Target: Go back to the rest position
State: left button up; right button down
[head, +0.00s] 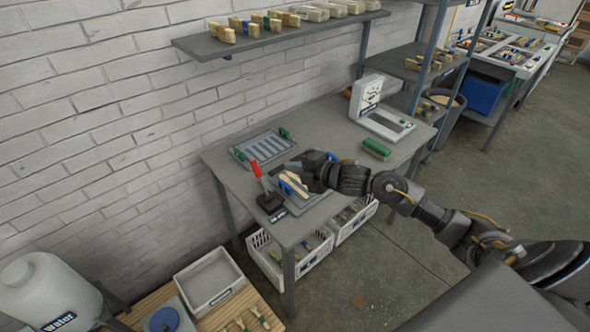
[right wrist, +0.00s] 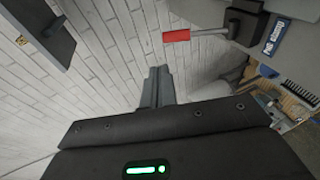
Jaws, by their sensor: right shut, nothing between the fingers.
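My right arm reaches in from the right in the head view, and its gripper (head: 312,172) is above the front part of the grey table (head: 330,120). In the right wrist view the fingers (right wrist: 158,88) are together with nothing between them. A lever press with a red handle (head: 257,168) and black base (head: 270,203) stands at the table's left front corner, apart from the gripper. The red handle also shows in the right wrist view (right wrist: 177,36). A pale wooden piece with blue (head: 293,186) lies beside the press, partly hidden by the gripper. My left gripper is not in view.
A slotted tray (head: 264,147) lies at the table's back left. A green block (head: 376,149) and a white device (head: 380,120) are at the right. A wall shelf (head: 285,32) hangs above. White baskets (head: 300,262) stand below, and a water jug (head: 45,290) at lower left.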

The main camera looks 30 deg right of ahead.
jog(key=shift+s+d+r, duration=0.1)
jog(key=shift+s+r, duration=0.05)
jog(key=shift+s, duration=0.1)
dwell(0.3)
